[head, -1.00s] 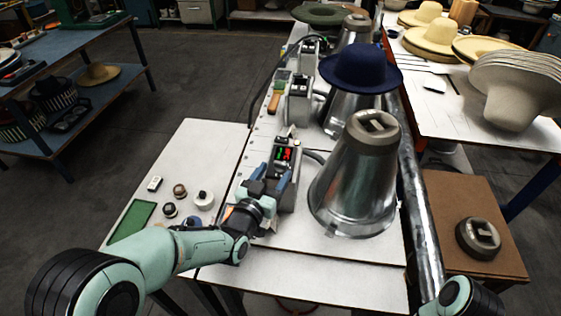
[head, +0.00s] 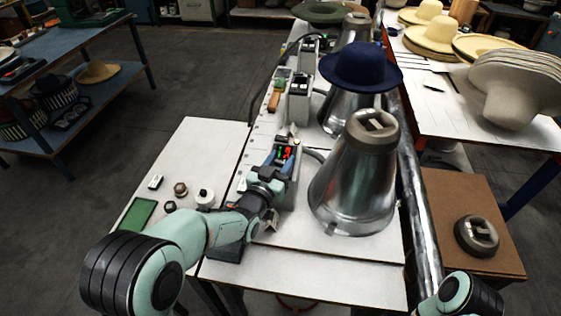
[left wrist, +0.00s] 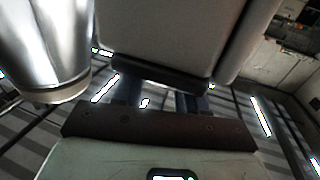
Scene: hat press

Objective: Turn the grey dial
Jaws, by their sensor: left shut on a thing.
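The control box (head: 294,146) with a lit red and green display stands on the white bench, left of the nearest metal cone. My left gripper (head: 281,160) is at the front of this box, its blue fingers shut on the grey dial, which the gripper hides. In the left wrist view the blue fingers (left wrist: 160,100) reach toward the pale box body (left wrist: 170,40), and the dial cannot be made out. Only part of my right arm shows at the bottom right; its gripper is out of view.
The nearest metal cone (head: 350,185) stands close to the right of my left gripper. Behind it, a blue hat (head: 360,68) sits on another cone. Small knobs (head: 180,189) and a green pad (head: 138,214) lie on the bench's left part. A brown board (head: 460,200) is at right.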

